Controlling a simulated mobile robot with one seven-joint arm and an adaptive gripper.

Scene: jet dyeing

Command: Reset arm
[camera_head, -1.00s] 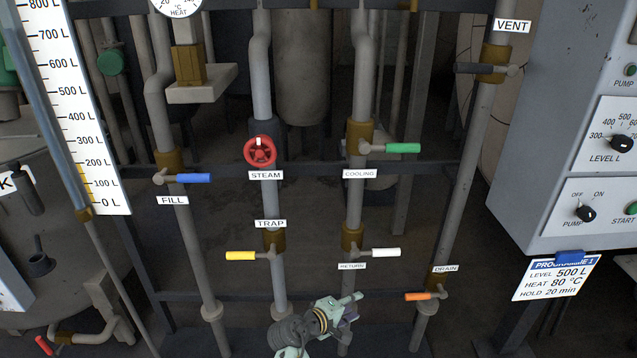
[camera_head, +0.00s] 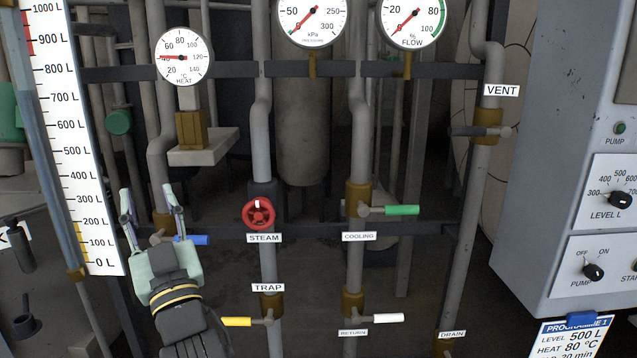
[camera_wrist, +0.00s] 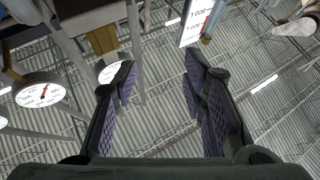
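My gripper (camera_head: 150,204) is in the lower left of the head view, pointing upward with its two fingers spread and nothing between them. It is in front of the fill pipe and covers part of the blue valve handle (camera_head: 191,239); the FILL label is hidden. In the wrist view the open fingers (camera_wrist: 160,78) point up toward a corrugated ceiling.
The level scale (camera_head: 87,150) stands just left of my gripper. The red steam wheel (camera_head: 258,214), yellow trap handle (camera_head: 237,321) and green cooling handle (camera_head: 402,210) are to its right. A grey control cabinet (camera_head: 560,130) is at far right.

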